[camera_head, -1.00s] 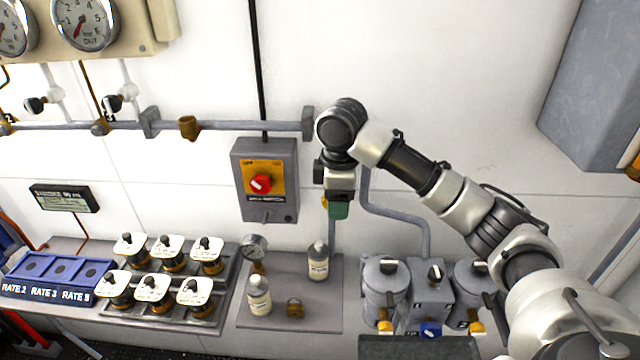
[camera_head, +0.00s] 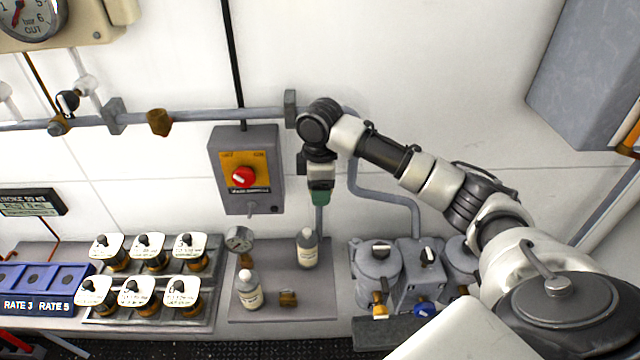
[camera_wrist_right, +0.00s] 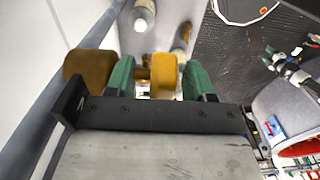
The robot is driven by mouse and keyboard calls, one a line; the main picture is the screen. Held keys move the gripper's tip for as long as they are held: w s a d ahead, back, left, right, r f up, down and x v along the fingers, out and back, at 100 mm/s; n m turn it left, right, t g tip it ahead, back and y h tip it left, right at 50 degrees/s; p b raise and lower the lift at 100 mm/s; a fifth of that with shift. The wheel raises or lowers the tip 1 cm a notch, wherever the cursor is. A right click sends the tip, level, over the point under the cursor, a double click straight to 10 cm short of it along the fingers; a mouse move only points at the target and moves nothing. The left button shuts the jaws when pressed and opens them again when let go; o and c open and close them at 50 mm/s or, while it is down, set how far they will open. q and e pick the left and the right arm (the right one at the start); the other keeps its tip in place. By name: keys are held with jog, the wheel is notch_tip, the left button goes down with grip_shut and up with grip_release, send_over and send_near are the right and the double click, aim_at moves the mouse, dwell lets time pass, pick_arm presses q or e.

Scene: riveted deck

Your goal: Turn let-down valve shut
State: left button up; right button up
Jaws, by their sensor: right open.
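My right gripper (camera_head: 319,198) has green fingertips and points down beside the grey pipe, right of the switch box. In the right wrist view the gripper (camera_wrist_right: 160,78) is open. A yellow-brass handle (camera_wrist_right: 164,72) shows between its fingers, closer to the right finger; I cannot tell whether they touch. A darker brass body (camera_wrist_right: 90,68) sits left of the left finger, by the pipe. These look like one valve, but no label shows, so I cannot confirm it is the let-down valve. In the head view the gripper hides it. My left gripper is out of view.
A grey switch box (camera_head: 246,205) with a red knob is on the wall to the left. Bottles (camera_head: 307,250), a small gauge (camera_head: 239,239) and a brass item (camera_head: 288,298) stand on a plate below. Grey lidded pots (camera_head: 376,262) stand to the right.

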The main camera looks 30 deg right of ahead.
jog(key=shift+s+f, duration=0.1)
jog(key=shift+f, duration=0.05)
jog(key=shift+s, duration=0.15)
jog(key=shift+c, duration=2.5)
jog(key=c, duration=0.4)
jog(key=shift+t+y, duration=0.6)
jog(key=shift+y, duration=0.4)
jog(key=shift+f+t+y+b, duration=0.15)
jog(key=shift+t+y+b, duration=0.45)
jog(key=shift+y, duration=0.5)
jog(key=shift+d+f+t+y+b, duration=0.1)
jog(key=shift+t+y+b, duration=0.45)
jog(key=shift+y, duration=0.25)
jog(key=t+y+b, duration=0.2)
jog(key=y+b, duration=0.2)
jog(key=b, duration=0.5)
jog(key=t+y+b, duration=0.3)
jog(key=y+b, duration=0.2)
jog(key=b, duration=0.5)
jog(key=shift+f+t, duration=0.15)
jog(key=shift+t, duration=0.2)
pick_arm(q)
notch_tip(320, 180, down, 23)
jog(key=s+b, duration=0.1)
jog(key=b, duration=0.1)
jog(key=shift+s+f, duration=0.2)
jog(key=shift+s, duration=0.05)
pick_arm(e)
jog(key=shift+r+y, duration=0.3)
